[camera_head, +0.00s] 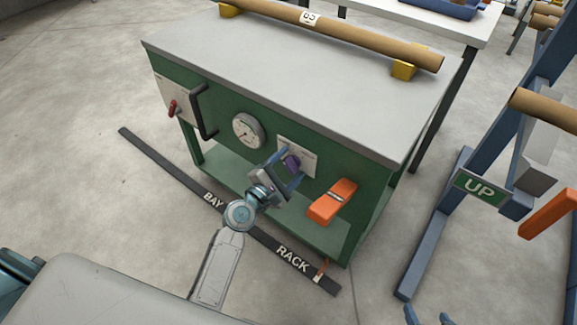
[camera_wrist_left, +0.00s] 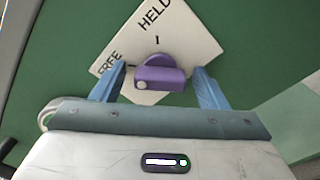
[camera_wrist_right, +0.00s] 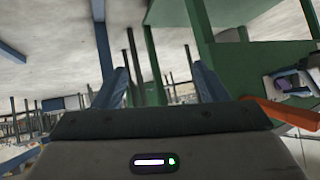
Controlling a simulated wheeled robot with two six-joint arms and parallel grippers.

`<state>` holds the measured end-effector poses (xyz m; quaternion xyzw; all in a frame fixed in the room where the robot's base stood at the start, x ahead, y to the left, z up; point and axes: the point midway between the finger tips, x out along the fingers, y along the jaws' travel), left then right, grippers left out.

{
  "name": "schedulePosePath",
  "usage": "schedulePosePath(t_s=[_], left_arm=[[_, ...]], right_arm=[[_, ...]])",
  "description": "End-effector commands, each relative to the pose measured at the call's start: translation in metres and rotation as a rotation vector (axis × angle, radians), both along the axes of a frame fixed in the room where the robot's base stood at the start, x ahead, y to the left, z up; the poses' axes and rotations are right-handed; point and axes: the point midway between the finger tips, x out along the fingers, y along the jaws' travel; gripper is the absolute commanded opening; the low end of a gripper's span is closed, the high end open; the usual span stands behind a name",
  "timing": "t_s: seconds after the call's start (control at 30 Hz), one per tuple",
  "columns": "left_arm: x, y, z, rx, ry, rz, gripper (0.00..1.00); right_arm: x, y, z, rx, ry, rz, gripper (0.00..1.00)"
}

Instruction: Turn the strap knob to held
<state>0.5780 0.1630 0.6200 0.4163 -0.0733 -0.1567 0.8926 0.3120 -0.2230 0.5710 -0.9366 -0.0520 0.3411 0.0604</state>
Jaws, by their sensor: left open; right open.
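The purple strap knob (camera_head: 291,161) sits on a white plate (camera_head: 309,157) on the green front of the winder bench. In the left wrist view the knob (camera_wrist_left: 160,76) shows a pale round spot on its left end. The plate reads FREE (camera_wrist_left: 109,62) and HELD (camera_wrist_left: 155,15); which one the knob points to is unclear. My left gripper (camera_head: 289,168) is open, with its blue fingers on either side of the knob; contact cannot be told. My right gripper (camera_head: 428,316) is open and empty at the bottom right, away from the bench.
A round gauge (camera_head: 248,131), black handle (camera_head: 203,112), red switch (camera_head: 174,108) and orange box (camera_head: 332,202) are on the bench front. A cardboard tube (camera_head: 350,37) lies on top. A blue UP frame (camera_head: 440,220) stands right. A black BAY RACK strip (camera_head: 165,168) lies on the floor.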

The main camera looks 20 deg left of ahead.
Motion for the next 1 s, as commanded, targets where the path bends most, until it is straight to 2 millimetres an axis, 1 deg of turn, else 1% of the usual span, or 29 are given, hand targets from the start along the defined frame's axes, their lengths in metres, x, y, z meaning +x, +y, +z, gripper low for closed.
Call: schedulePosePath(t_s=[0.1,0.17,0.2,0.33,0.67,0.87,0.97,1.0], left_arm=[[0.0,0.0,0.0,0.0,0.0,0.0,0.67],[0.0,0.0,0.0,0.0,0.0,0.0,0.56],[0.0,0.0,0.0,0.0,0.0,0.0,0.48],[0.0,0.0,0.0,0.0,0.0,0.0,0.23],[-0.001,0.0,-0.001,0.036,-0.012,-0.001,0.23],[-0.001,0.0,-0.002,0.137,-0.05,-0.001,0.23],[-0.001,0.0,-0.002,0.213,-0.077,-0.001,0.23],[-0.001,0.0,-0.003,0.245,-0.089,-0.001,0.23]], right_arm=[[0.0,0.0,0.0,-0.001,0.0,0.001,0.66],[0.0,0.0,0.0,-0.001,0.0,0.001,0.66],[0.0,0.0,0.0,-0.001,0.0,0.001,0.66],[0.0,0.0,0.0,-0.001,-0.001,0.0,0.66],[0.002,0.0,0.0,0.004,-0.021,-0.003,0.66],[0.03,-0.004,0.023,-0.006,-0.186,-0.02,0.66],[0.046,-0.007,0.041,-0.014,-0.299,-0.03,0.66],[0.052,-0.008,0.05,-0.019,-0.351,-0.035,0.66]])
